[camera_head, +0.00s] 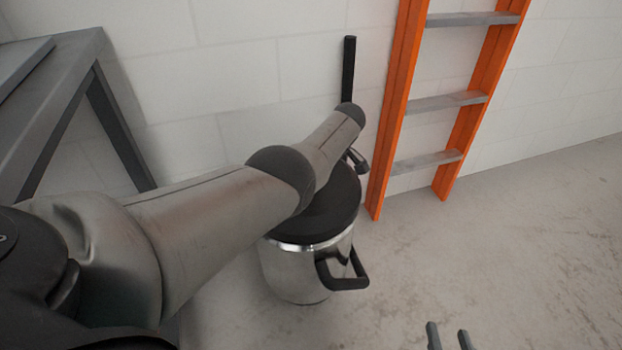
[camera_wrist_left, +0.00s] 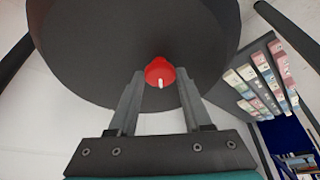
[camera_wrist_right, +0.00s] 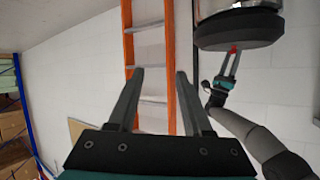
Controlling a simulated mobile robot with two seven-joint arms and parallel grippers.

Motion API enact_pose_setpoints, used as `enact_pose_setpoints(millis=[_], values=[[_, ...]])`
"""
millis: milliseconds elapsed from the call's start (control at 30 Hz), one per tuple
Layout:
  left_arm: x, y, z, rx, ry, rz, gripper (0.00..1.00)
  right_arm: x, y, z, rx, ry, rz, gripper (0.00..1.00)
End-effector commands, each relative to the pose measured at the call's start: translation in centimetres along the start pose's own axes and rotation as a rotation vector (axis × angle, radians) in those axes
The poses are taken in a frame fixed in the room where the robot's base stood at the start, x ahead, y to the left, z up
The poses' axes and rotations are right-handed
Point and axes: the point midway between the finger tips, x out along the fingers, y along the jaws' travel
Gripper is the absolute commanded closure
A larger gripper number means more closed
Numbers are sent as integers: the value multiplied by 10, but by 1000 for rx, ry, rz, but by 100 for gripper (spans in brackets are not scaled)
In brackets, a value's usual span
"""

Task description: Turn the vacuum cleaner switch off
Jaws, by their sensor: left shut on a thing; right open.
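The vacuum cleaner (camera_head: 305,270) is a steel canister with a black top and a black side handle, standing on the floor by the wall. My left arm crosses in front of its top in the head view and hides my left gripper there. In the left wrist view, my left gripper (camera_wrist_left: 161,74) is shut on the red switch (camera_wrist_left: 159,70), one finger on each side. The switch carries a small white mark and sits on the dark round top. The right wrist view also shows the left gripper (camera_wrist_right: 232,62) at the switch. My right gripper (camera_head: 448,334) is open and empty above the floor.
An orange ladder (camera_head: 392,110) with grey rungs leans on the white wall, just right of the vacuum cleaner. A grey table (camera_head: 60,85) stands at the left. The floor (camera_head: 520,230) at the right is clear. The left wrist view shows a rack of small bins (camera_wrist_left: 265,78).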

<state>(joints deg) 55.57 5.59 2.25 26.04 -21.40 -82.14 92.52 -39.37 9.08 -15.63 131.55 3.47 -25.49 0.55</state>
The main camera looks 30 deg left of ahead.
Motion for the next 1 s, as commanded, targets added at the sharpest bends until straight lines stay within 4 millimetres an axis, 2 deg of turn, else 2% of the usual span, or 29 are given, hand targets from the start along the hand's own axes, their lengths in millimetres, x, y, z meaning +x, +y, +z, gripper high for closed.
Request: enact_pose_setpoints(millis=[33,67,300,667,1000], values=[[0,0,-1,-2,2,-1,100,0,0,0,0,-1,0,50],[0,0,-1,-2,2,-1,49,0,0,0,0,-1,0,50],[0,0,-1,-1,1,-1,22,0,0,0,-1,-2,0,50],[-1,0,0,0,0,0,21,-1,2,0,-2,-12,5,50],[-16,0,0,1,0,0,21,-8,18,6,-22,-175,48,50]])
